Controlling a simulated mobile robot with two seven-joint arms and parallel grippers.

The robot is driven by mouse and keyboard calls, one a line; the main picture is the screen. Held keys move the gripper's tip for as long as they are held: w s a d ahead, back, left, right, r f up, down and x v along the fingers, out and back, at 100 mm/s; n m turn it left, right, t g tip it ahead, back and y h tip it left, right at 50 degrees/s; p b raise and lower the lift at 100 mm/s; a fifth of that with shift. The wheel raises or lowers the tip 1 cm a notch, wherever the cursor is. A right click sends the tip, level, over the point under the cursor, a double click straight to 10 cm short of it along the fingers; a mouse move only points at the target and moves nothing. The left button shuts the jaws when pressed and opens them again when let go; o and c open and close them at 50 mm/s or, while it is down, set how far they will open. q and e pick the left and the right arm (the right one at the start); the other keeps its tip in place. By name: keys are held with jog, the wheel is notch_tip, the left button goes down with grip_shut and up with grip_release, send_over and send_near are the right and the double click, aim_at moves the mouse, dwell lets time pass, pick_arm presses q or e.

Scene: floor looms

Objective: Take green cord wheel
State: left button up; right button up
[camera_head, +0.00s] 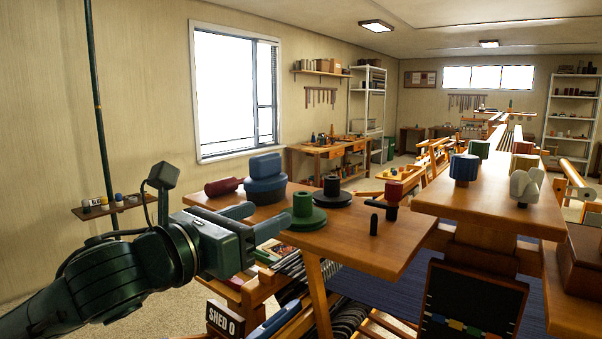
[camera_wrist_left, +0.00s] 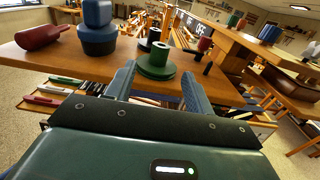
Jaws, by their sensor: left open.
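The green cord wheel (camera_head: 303,212) is a wide flat disc with an upright hub, standing on the near part of the wooden table (camera_head: 362,243). In the left wrist view the green wheel (camera_wrist_left: 157,62) shows ahead, between and beyond the two fingers. My left gripper (camera_head: 256,221) is open and empty, just left of the green wheel at about table-top height. In the left wrist view its fingertips (camera_wrist_left: 158,77) point at the wheel, apart from it as far as I can see. My right gripper does not show.
A black wheel (camera_head: 332,193) stands just behind the green one. A red-topped tool (camera_head: 391,200) and a black peg (camera_head: 374,225) stand to the right.

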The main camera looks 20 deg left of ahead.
aim_at(297, 201)
pick_arm(q)
jog(key=shift+x, duration=5.4)
jog(key=shift+f, duration=0.1)
jog(key=shift+c, duration=0.2)
grip_shut()
notch_tip(297, 201, up, 7)
